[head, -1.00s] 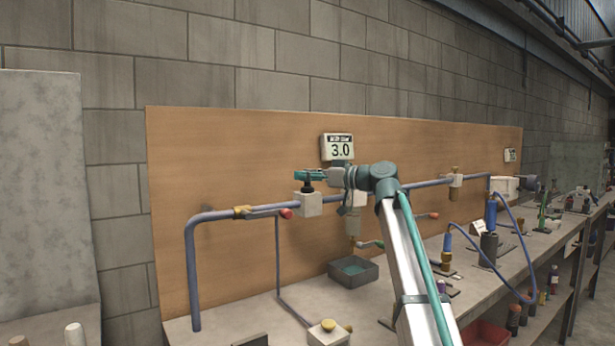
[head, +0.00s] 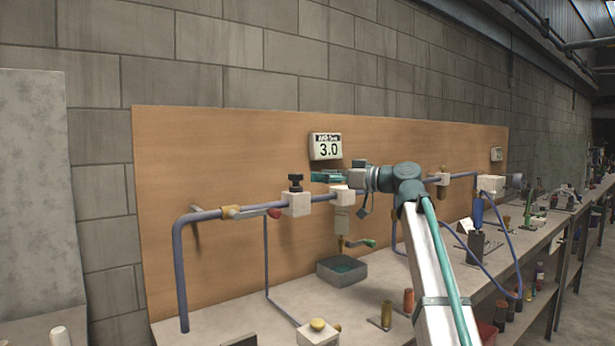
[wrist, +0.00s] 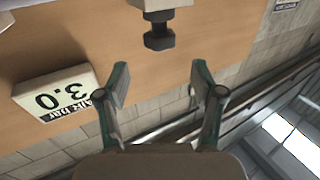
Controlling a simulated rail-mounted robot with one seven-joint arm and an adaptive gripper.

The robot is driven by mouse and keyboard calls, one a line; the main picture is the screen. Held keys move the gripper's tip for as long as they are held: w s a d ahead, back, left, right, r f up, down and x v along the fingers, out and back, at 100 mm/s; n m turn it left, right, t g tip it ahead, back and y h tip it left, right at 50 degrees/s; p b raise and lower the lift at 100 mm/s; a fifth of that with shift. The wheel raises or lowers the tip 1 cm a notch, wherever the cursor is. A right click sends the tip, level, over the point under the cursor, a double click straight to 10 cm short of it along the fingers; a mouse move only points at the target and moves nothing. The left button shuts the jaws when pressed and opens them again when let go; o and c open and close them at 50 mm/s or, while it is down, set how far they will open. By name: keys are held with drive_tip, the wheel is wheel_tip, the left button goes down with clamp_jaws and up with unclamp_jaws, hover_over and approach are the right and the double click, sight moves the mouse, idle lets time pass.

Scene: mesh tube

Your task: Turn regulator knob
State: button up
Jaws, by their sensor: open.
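The regulator knob (head: 296,183) is black and stands upright on a white regulator block (head: 296,204) on the blue-grey pipe. It also shows in the wrist view (wrist: 158,36), upside down, beyond my fingertips and roughly centred between them. My gripper (head: 314,176) is to the right of the knob at about its height, apart from it. In the wrist view my gripper's (wrist: 158,80) two green-edged fingers are spread wide with nothing between them. A display (head: 326,147) on the wooden board above reads 3.0, and it appears inverted in the wrist view (wrist: 58,94).
Another white block (head: 342,194) is just under my gripper. The wooden board (head: 190,160) is close behind the pipe.

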drive_tip(key=v, duration=0.3)
drive_tip(key=shift+s+d, duration=0.1)
drive_tip(key=shift+d, duration=0.05)
